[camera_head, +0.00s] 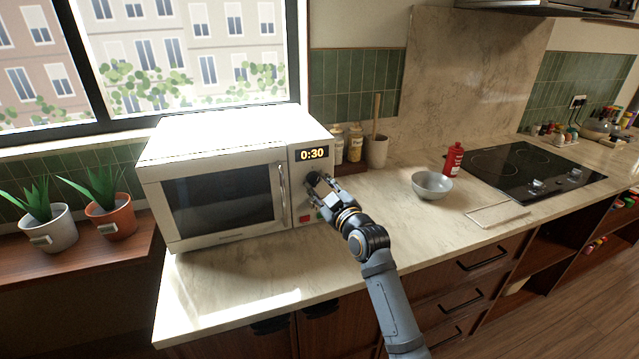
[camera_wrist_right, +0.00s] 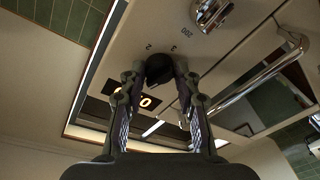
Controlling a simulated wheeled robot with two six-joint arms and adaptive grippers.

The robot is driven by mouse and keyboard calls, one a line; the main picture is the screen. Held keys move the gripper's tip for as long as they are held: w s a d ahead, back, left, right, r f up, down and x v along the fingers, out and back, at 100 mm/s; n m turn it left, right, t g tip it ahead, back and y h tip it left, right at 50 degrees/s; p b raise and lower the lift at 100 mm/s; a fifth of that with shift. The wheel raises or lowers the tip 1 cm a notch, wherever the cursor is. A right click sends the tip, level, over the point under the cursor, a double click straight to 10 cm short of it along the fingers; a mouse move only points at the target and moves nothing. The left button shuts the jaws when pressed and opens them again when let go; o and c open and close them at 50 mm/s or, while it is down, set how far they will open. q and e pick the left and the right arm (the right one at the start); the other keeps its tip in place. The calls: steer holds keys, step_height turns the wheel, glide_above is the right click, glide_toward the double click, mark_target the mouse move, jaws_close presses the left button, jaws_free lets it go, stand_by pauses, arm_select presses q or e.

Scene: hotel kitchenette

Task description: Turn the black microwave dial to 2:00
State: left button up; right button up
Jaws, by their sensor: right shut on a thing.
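The white microwave (camera_head: 220,137) stands on the counter under the window, its door closed. Its lit display (camera_head: 313,154) reads 0:30. The black dial (camera_head: 312,178) is on the control panel just below the display, partly hidden by my gripper. My right gripper (camera_head: 321,183) reaches the panel from the front right, its fingers closed on the dial. In the right wrist view, the black dial (camera_wrist_right: 158,68) sits between the two fingertips (camera_wrist_right: 160,78). My left gripper is in neither view.
The silver door handle (camera_head: 282,192) stands out left of the panel. A round silver knob (camera_wrist_right: 211,12) shows near the dial in the wrist view. A grey bowl (camera_head: 432,185), a red bottle (camera_head: 453,160) and a cooktop (camera_head: 530,172) are to the right. The front counter is clear.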

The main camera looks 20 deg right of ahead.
steer(key=m+p, duration=0.2)
steer(key=m, duration=0.2)
steer(key=shift+a+r+m+h, duration=0.1)
steer(key=shift+r+m+h, duration=0.05)
steer(key=shift+m+h, duration=0.2)
steer(key=m+t+p, duration=0.1)
steer(key=m+p, duration=0.1)
steer(key=m, duration=0.2)
steer(key=shift+a+h+p, duration=0.1)
steer(key=shift+h+p, duration=0.25)
steer(key=shift+p, duration=0.05)
steer(key=m+p, duration=0.3)
steer(key=m+h+p, duration=0.1)
steer(key=m+p, duration=0.2)
steer(key=m, duration=0.1)
steer(key=shift+a+r+m, duration=0.15)
steer(key=shift+m, duration=0.1)
steer(key=shift+a+f+m+h+p, duration=0.1)
steer(key=shift+m+h+p, duration=0.2)
steer(key=shift+m+p, duration=0.9)
steer(key=shift+f+m+h+p, duration=0.1)
steer(key=shift+m+h+p, duration=0.2)
steer(key=shift+m+p, duration=0.85)
steer(key=shift+m+b, duration=0.35)
steer(key=shift+m, duration=0.1)
steer(key=o, duration=1.1)
steer(key=shift+f, duration=0.15)
steer(key=shift+o, duration=0.2)
